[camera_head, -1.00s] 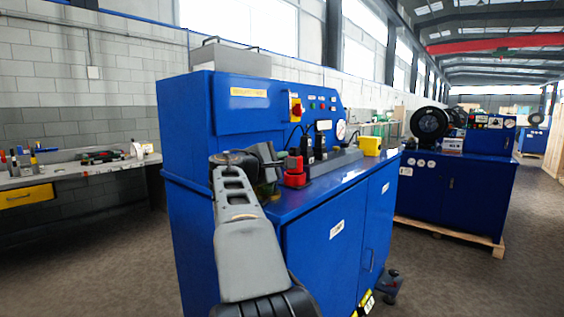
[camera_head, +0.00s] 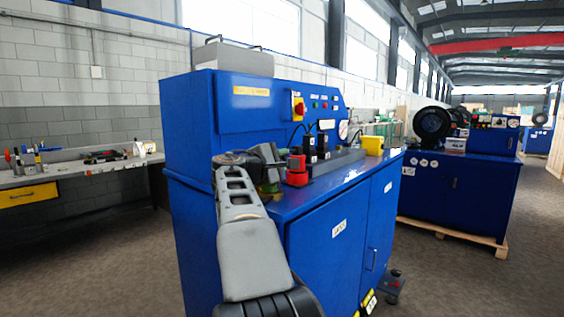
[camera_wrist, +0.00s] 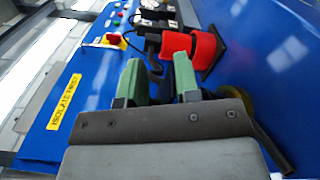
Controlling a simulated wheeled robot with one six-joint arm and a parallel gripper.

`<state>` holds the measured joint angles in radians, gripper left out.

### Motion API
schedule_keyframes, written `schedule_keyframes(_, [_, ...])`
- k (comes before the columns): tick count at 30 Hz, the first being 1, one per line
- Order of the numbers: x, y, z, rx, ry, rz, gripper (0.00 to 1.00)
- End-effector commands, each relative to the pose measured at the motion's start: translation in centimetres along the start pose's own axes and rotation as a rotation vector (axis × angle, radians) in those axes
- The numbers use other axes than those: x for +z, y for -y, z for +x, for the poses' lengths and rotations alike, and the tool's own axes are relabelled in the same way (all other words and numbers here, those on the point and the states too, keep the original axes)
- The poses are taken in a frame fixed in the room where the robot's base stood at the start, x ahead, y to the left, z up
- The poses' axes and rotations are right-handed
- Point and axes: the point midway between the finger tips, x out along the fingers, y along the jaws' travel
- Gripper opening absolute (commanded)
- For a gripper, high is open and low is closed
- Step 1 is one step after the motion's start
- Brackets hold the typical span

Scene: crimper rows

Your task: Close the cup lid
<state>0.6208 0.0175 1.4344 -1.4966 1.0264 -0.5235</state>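A red, cup-like object (camera_head: 296,170) stands on the blue machine's worktop, with a block-shaped upper part and a wider base. It also shows in the wrist view (camera_wrist: 204,48), lying sideways in that picture just beyond my fingertips. I cannot make out a separate lid or whether one is open. My gripper (camera_wrist: 158,62) has two green fingers spread apart, with nothing clearly held between them. In the head view my gripper (camera_head: 268,170) is just left of the red object, and a gap seems to remain between them.
The blue machine (camera_head: 330,245) has a panel with a red-and-yellow switch (camera_head: 298,104). Black fittings (camera_head: 323,138) and a yellow block (camera_head: 373,145) stand on its worktop right of the red object. A workbench (camera_head: 70,178) is at the left.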

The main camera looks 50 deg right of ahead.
Motion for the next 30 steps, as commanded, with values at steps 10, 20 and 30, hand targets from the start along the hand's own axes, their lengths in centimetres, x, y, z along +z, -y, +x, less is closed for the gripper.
schedule_keyframes(10, [0.0, -0.1, -4.0, 0.003, -0.004, 0.001, 0.3])
schedule_keyframes(20, [-0.1, -0.1, -10.5, 0.003, -0.005, 0.001, 0.3])
schedule_keyframes(30, [0.0, 0.0, -13.6, 0.0, -0.001, -0.001, 0.3])
